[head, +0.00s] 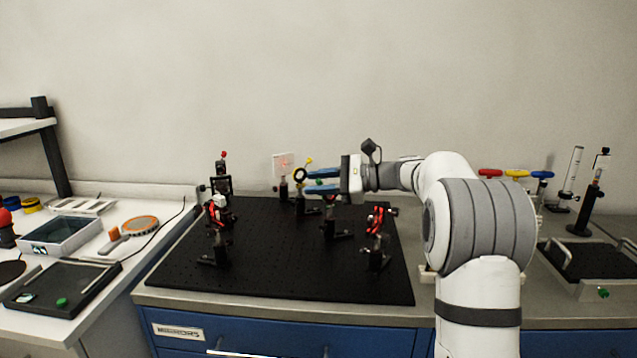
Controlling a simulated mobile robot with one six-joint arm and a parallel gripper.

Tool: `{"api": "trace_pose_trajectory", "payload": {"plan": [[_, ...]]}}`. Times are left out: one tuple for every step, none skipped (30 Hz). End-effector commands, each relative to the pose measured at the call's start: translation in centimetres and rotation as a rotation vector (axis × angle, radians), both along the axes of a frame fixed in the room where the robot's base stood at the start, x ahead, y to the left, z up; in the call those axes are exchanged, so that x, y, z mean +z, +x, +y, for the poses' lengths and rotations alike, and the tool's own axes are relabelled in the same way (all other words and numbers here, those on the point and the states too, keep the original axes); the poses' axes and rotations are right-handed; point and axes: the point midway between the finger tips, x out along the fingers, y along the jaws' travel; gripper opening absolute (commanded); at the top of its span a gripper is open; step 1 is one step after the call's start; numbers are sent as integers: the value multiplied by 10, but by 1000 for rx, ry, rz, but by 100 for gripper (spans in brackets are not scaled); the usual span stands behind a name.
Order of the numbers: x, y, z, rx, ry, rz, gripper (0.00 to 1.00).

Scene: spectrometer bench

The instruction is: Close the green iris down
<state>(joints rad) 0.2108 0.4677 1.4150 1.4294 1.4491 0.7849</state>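My gripper (322,180) reaches in from the right above the optics board. Its two blue fingers point left and are apart, one above the other. A small green part (319,181), which looks like the green iris's lever, shows between the fingers; I cannot tell whether they touch it. A dark post and holder (329,225) stands below, and the fingers hide most of what it carries. A dark ring with a yellow lever (309,160), apparently another iris, stands just behind and left of the fingertips.
The black breadboard (290,285) carries several mounts: red-marked ones at left (217,240) and right (377,240), and a taller one at back left (221,185). A white card (284,164) with a red spot stands behind. The board's front is clear.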

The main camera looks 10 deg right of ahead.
Motion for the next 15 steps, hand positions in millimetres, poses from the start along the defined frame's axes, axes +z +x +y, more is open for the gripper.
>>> {"api": "trace_pose_trajectory", "payload": {"plan": [[0,0,0,0,0,0,31],[0,0,0,0,0,0,31],[0,0,0,0,0,0,31],[0,0,0,0,0,0,31],[0,0,0,0,0,0,31],[0,0,-1,0,0,0,31],[1,-1,-3,-1,0,0,31],[1,-1,-5,-1,0,0,31],[2,-2,-10,-2,0,0,31],[3,-3,-14,-3,0,-1,31],[3,-4,-18,-4,-1,0,31],[5,-7,-25,-3,-1,0,31],[6,-8,-30,-4,-1,0,31],[7,-9,-35,-4,-1,0,31],[8,-11,-42,-4,-1,0,31]]}}
